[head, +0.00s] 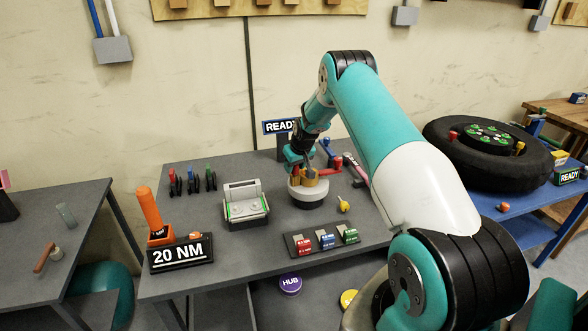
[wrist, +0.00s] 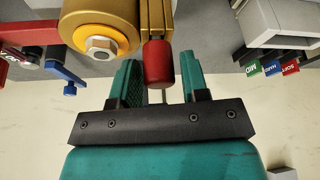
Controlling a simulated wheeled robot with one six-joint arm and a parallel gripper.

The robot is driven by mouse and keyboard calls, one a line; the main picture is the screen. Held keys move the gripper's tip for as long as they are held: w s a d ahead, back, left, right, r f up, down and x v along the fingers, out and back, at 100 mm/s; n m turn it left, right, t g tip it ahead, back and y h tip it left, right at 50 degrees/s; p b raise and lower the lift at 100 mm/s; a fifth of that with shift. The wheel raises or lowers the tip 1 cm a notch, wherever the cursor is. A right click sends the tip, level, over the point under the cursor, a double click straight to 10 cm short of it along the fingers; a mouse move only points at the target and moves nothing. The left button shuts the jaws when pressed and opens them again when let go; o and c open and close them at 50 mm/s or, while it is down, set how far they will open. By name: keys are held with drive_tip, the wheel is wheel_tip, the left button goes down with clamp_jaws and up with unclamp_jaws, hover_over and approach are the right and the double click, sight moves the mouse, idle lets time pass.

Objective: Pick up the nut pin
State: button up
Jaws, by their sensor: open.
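A red-tipped pin (wrist: 158,64), which looks like the nut pin, sticks out of a brass-coloured block in the wrist view. My gripper (wrist: 160,70) is open, with one teal finger on each side of the red tip. A gap shows beside the fingers; I cannot tell whether either touches. Beside the pin, a gold cylinder (wrist: 92,18) carries a yellow ring and a hex nut (wrist: 99,46). In the head view my gripper (head: 303,164) is over the gold fixture (head: 312,181) on a round grey base (head: 308,195). The pin is not clear there.
The grey bench holds a 20 NM sign (head: 181,253), an orange-handled tool (head: 150,214), a grey box-like device (head: 246,208), a tray of coloured blocks (head: 320,238) and a small yellow piece (head: 343,205). A blue arm (wrist: 66,76) stands left of the pin. A tyre (head: 488,160) lies at right.

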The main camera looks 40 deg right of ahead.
drive_tip(key=c, duration=0.7)
drive_tip(key=shift+r, duration=0.1)
